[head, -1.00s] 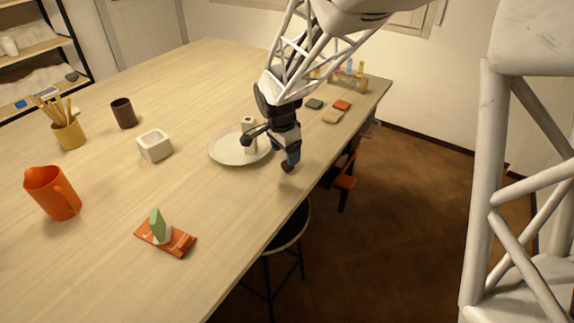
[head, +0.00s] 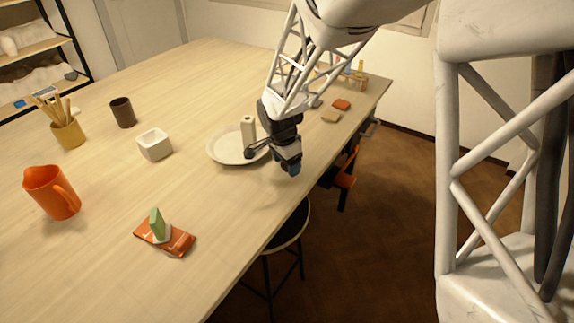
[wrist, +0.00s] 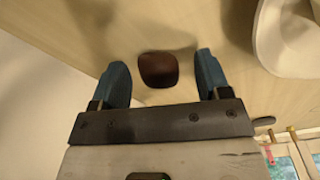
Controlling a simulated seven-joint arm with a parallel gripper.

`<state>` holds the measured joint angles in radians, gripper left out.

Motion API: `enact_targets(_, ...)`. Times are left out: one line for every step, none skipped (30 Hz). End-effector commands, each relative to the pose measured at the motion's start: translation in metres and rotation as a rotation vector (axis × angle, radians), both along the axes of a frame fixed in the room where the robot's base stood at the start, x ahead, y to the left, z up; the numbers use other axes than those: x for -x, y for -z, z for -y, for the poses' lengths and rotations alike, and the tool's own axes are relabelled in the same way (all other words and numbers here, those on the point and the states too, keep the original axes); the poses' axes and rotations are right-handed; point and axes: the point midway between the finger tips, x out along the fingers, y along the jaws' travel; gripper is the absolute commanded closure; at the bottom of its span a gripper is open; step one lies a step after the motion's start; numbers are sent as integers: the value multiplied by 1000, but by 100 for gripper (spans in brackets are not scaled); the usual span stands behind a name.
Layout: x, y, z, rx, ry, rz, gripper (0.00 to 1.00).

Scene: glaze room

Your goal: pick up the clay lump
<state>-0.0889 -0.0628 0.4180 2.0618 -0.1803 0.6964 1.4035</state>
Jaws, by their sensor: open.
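The clay lump is a small dark brown rounded block (wrist: 158,69) in the wrist view, lying on the wooden table. It sits between my gripper's two blue fingers (wrist: 162,72), with a gap on each side and no contact that I can see. My gripper is open and points down at the lump. In the head view my gripper (head: 290,166) is low over the table near its right edge, beside the white plate. The lump is hidden behind the gripper there. I cannot tell the exact height of the fingertips above the table.
The white plate (head: 222,153) with a pale upright piece (head: 248,130) is close to the gripper's left.

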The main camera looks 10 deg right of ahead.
Motion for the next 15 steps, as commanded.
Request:
enact_targets(0, 0, 0, 0, 0, 0, 30)
enact_targets(0, 0, 0, 0, 0, 0, 30)
enact_targets(0, 0, 0, 0, 0, 0, 33)
enact_targets(0, 0, 0, 0, 0, 0, 38)
enact_targets(0, 0, 0, 0, 0, 0, 42)
enact_targets(0, 0, 0, 0, 0, 0, 49)
enact_targets(0, 0, 0, 0, 0, 0, 53)
enact_targets(0, 0, 0, 0, 0, 0, 58)
enact_targets(0, 0, 0, 0, 0, 0, 64)
enact_targets(0, 0, 0, 0, 0, 0, 68)
enact_targets(0, 0, 0, 0, 0, 0, 73)
enact_targets(0, 0, 0, 0, 0, 0, 79)
enact_targets(0, 0, 0, 0, 0, 0, 84)
enact_targets(0, 0, 0, 0, 0, 0, 84)
enact_targets(0, 0, 0, 0, 0, 0, 84)
